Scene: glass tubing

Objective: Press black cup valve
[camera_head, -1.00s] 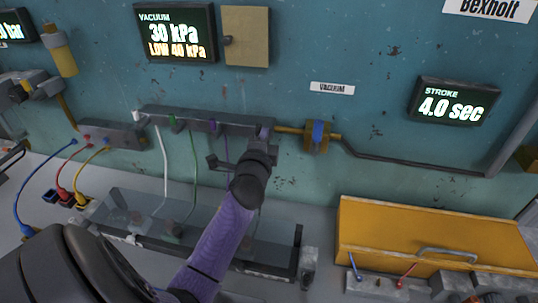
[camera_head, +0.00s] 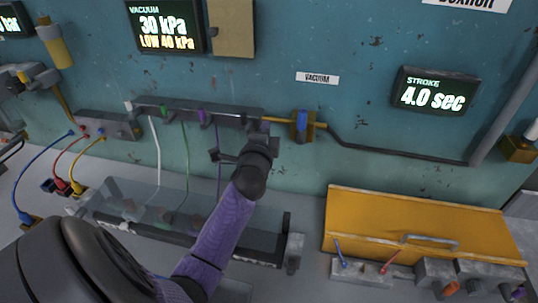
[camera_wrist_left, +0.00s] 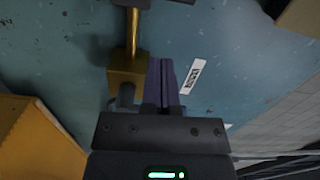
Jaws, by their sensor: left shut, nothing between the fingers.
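A dark valve bar (camera_head: 185,111) runs along the wall in the head view. White, green and purple valve tops show along it, with tubes hanging below. I cannot make out a separate black cup valve; the bar's right end is partly hidden near my gripper. My left gripper (camera_head: 262,128) is shut and empty, its purple fingertips close to that right end. I cannot tell whether they touch it. In the left wrist view the shut fingers (camera_wrist_left: 161,82) point at the wall, beside a brass block (camera_wrist_left: 127,75). My right gripper is not in view.
A brass valve with a blue lever (camera_head: 303,123) sits just right of my gripper. A clear-covered tray (camera_head: 150,195) lies under my forearm. A yellow box (camera_head: 415,225) stands at right. A vacuum display (camera_head: 163,24) reads 30 kPa, LOW 40 kPa.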

